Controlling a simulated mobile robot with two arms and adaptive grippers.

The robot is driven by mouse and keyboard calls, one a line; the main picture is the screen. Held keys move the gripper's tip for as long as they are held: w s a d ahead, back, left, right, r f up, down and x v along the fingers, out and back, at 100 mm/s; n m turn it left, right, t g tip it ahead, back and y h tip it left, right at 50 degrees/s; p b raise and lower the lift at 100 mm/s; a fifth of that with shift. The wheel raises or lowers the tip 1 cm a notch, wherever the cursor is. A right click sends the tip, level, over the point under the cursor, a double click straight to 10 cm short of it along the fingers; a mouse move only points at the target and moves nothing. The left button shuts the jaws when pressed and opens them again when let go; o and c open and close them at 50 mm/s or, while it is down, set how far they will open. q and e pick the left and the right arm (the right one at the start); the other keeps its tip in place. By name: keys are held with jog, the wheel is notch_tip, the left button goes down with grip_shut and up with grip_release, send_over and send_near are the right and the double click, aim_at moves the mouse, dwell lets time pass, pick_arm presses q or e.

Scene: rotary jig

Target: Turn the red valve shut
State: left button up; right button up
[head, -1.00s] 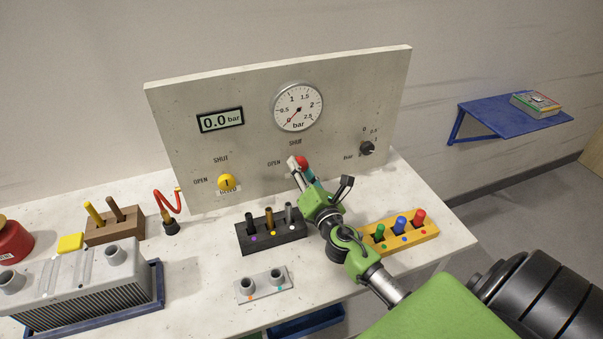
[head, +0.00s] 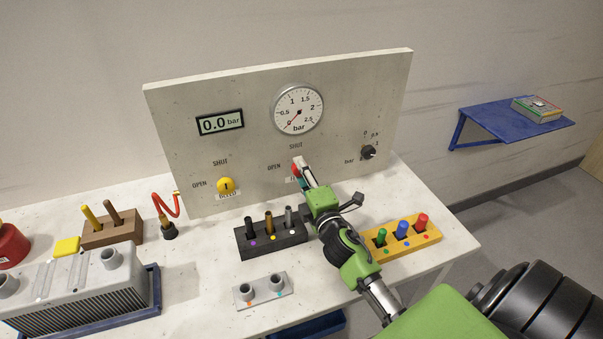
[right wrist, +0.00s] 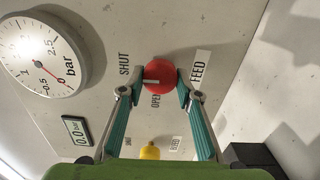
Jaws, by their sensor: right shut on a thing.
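The red valve (right wrist: 160,73) is a round knob on the upright panel, and its white mark points to the side of the SHUT label (right wrist: 125,63). In the head view only a small part of the valve (head: 295,168) shows beside the fingers. My right gripper (right wrist: 161,86) is shut on the valve, one finger on each side of the knob. The gripper also shows in the head view (head: 300,169), reaching up to the panel from the lower right. The OPEN label (right wrist: 156,101) lies below the knob in the wrist view. My left gripper is out of view.
The panel (head: 360,90) carries a round gauge (head: 298,109), a 0.0 bar display (head: 220,121), a yellow valve (head: 226,186) and a black knob (head: 368,152). A black peg block (head: 270,240) and a yellow peg block (head: 400,240) stand close to my right arm.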

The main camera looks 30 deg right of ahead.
jog(key=shift+m, duration=0.4)
jog(key=o, duration=1.1)
jog(key=v, duration=1.2)
jog(key=shift+f, duration=0.1)
